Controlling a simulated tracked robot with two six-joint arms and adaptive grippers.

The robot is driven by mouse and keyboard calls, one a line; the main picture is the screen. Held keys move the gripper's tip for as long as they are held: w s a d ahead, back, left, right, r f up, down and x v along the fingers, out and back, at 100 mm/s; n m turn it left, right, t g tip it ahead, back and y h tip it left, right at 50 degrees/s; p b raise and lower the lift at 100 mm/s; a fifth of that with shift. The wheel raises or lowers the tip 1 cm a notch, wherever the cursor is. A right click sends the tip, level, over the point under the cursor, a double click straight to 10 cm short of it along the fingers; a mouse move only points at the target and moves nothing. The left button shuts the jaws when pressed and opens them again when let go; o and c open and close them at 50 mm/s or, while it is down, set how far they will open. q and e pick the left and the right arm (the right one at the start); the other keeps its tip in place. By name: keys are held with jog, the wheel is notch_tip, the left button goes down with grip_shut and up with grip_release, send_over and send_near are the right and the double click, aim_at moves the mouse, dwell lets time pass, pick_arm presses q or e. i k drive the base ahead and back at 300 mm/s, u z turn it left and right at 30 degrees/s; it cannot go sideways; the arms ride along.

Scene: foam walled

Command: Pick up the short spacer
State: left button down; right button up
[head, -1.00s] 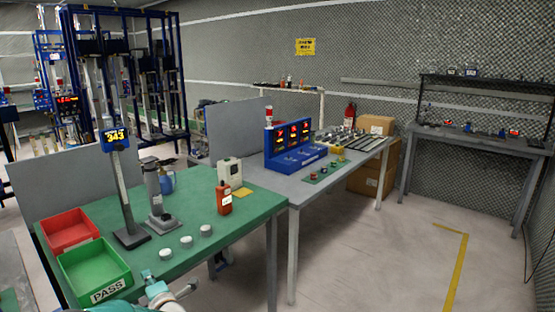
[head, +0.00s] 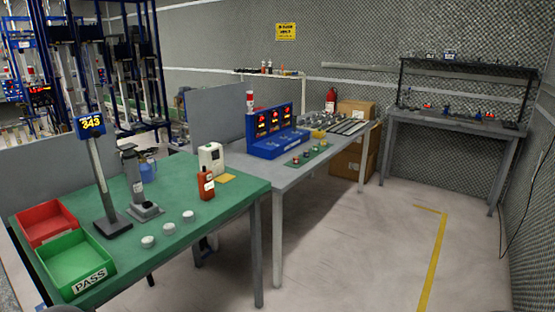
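Three small pale round pieces stand in a slanting row near the front edge of the green table (head: 215,220) in the head view. They are the left piece (head: 148,242), the middle piece (head: 167,229) and the right piece (head: 188,216). They look alike and could be spacers; I cannot tell which is the short one. Neither of my grippers is in view.
A green PASS tray (head: 76,262) and a red tray (head: 47,222) sit at the table's left. A display post (head: 104,190), a grey stand (head: 134,180) and an orange bottle (head: 205,184) stand behind the pieces. Open floor (head: 340,250) lies to the right.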

aim_at(148, 242)
jog(key=z, duration=0.05)
jog(key=k, duration=0.4)
jog(key=u, duration=0.4)
jog(key=i, duration=0.35)
jog(key=u, duration=0.7)
jog(key=i, duration=1.25)
jog(key=z, duration=2.1)
